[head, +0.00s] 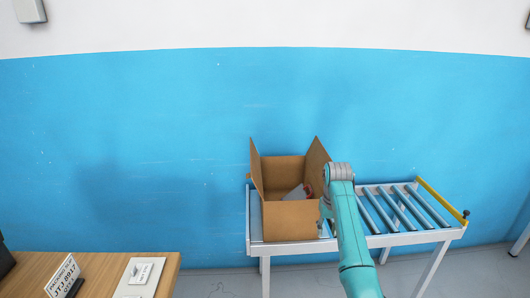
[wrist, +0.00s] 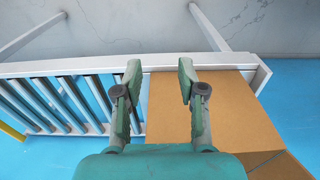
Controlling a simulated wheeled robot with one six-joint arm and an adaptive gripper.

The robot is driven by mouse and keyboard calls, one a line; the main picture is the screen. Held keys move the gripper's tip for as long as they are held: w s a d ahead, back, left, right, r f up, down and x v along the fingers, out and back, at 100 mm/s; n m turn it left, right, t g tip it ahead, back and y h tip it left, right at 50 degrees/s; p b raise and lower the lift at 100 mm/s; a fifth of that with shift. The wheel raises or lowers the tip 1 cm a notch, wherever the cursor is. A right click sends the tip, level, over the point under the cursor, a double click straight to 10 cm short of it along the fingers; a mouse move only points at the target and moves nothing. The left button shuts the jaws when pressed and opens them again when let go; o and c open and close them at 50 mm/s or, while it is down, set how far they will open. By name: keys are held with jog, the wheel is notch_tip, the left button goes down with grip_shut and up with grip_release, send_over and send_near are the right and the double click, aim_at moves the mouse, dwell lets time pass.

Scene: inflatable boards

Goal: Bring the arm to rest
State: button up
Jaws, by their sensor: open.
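My arm (head: 350,235) reaches out from the bottom of the head view toward a roller conveyor. My gripper (wrist: 158,75) is open in the wrist view, its two fingers apart with nothing between them. It is over the conveyor's near rail, beside the open cardboard box. In the head view my gripper is mostly hidden by the arm's end.
An open cardboard box (head: 291,222) stands on the left of the roller conveyor (head: 400,239), flaps up, with a greyish and a red item inside. A wooden desk (head: 110,262) with a sign (head: 63,278) is at lower left. A blue wall is behind.

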jog(key=s+a+f+t, duration=0.15)
jog(key=s+f, duration=0.35)
jog(key=f, duration=0.6)
jog(key=s+a+f+t, duration=0.15)
jog(key=s+f, duration=0.35)
jog(key=f, duration=0.6)
jog(key=s+a+f+t, duration=0.15)
jog(key=s+f, duration=0.25)
jog(key=s, duration=0.6)
jog(key=s+f+t, duration=0.3)
jog(key=s+f, duration=0.2)
jog(key=s, duration=0.4)
jog(key=s+a+r+t, duration=0.15)
jog(key=s+r, duration=0.25)
jog(key=s, duration=0.6)
jog(key=s+r+t, duration=0.2)
jog(key=s+r, duration=0.2)
jog(key=s, duration=0.7)
jog(key=s+r+t, duration=0.1)
jog(key=s+r, duration=0.6)
jog(key=r, duration=0.4)
jog(key=s+r+t, duration=0.2)
jog(key=s+r, duration=0.5)
jog(key=r, duration=0.4)
jog(key=shift+a, duration=0.3)
